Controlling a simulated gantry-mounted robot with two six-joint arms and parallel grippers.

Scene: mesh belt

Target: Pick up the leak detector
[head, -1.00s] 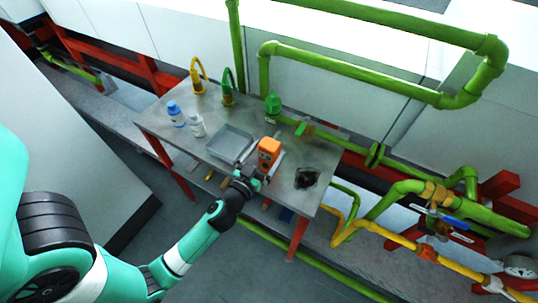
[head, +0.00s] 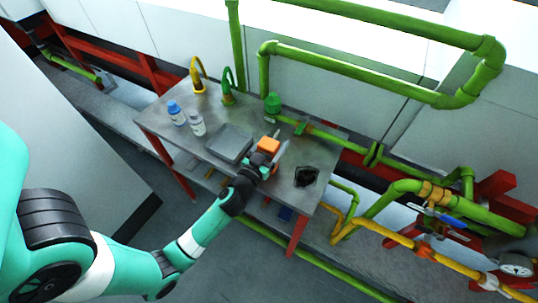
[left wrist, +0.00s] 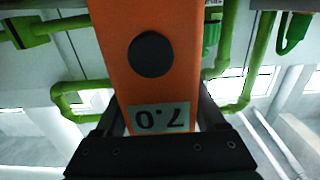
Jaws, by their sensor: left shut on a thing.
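The leak detector is an orange handheld device (head: 268,145) with a dark round button and a small display that reads 7.0 upside down in the left wrist view (left wrist: 150,55). My left gripper (head: 264,161) has its jaws on either side of the detector and is shut on it. The left wrist view shows the dark fingers (left wrist: 160,125) flanking the device's display end. In the head view the detector is over the right half of the metal table (head: 310,155); I cannot tell whether it touches the table. My right gripper does not show.
A grey tray (head: 230,143) lies just left of the gripper. A dark crumpled item (head: 306,176) is to its right. Blue and white bottles (head: 176,113), (head: 197,124) and a green bottle (head: 272,104) stand farther back. Green pipes (head: 350,70) run behind and right of the table.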

